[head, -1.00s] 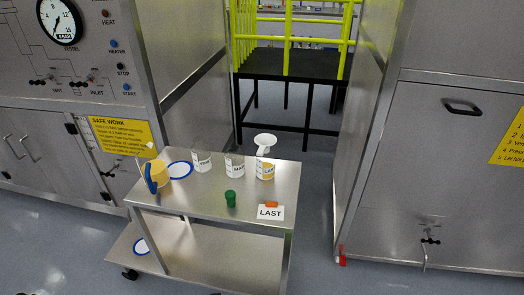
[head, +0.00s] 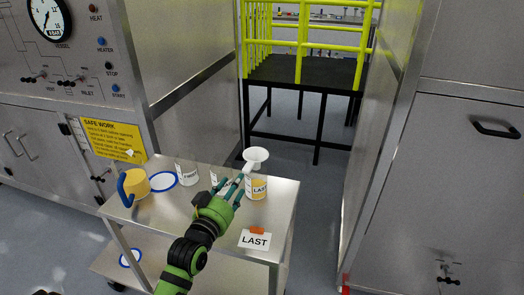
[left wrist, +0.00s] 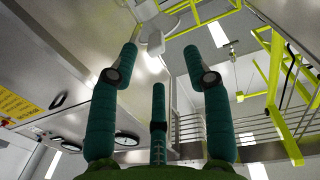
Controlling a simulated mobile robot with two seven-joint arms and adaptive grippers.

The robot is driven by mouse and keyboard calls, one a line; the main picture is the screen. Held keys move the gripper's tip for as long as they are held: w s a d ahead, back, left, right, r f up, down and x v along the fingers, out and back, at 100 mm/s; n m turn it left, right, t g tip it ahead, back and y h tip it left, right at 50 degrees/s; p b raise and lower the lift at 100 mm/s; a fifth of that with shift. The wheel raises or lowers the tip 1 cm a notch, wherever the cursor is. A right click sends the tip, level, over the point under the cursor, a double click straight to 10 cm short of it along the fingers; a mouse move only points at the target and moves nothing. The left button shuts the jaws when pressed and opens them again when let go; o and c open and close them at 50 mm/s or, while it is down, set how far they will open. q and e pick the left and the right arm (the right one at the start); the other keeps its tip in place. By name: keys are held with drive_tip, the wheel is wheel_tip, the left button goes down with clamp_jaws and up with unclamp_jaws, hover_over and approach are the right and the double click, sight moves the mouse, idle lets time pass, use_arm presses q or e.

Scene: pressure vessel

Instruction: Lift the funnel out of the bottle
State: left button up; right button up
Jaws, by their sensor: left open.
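In the left wrist view the spread fingers (left wrist: 160,72) hold nothing. A pale shape beyond them may be the funnel. My right gripper is out of view.
The steel trolley (head: 222,235) also bears a yellow jug with a blue handle (head: 133,185), a blue-rimmed dish (head: 163,180), another bottle (head: 188,173) and a LAST card (head: 255,239). My arm partly hides a middle bottle. Steel cabinets flank the trolley.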

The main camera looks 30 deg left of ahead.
sight(245, 172)
use_arm(q)
drive_tip(key=w, duration=0.2)
drive_tip(key=w+r+p, duration=0.1)
drive_tip(key=w, duration=0.1)
drive_tip(key=shift+w, duration=0.2)
drive_tip(key=shift+w+a+f+p, duration=0.15)
drive_tip(key=shift+w+p, duration=0.2)
drive_tip(key=shift+w, duration=0.85)
drive_tip(key=shift+w+f, duration=0.1)
drive_tip(key=shift+w, duration=0.25)
drive_tip(key=shift+c, duration=0.4)
clamp_jaws()
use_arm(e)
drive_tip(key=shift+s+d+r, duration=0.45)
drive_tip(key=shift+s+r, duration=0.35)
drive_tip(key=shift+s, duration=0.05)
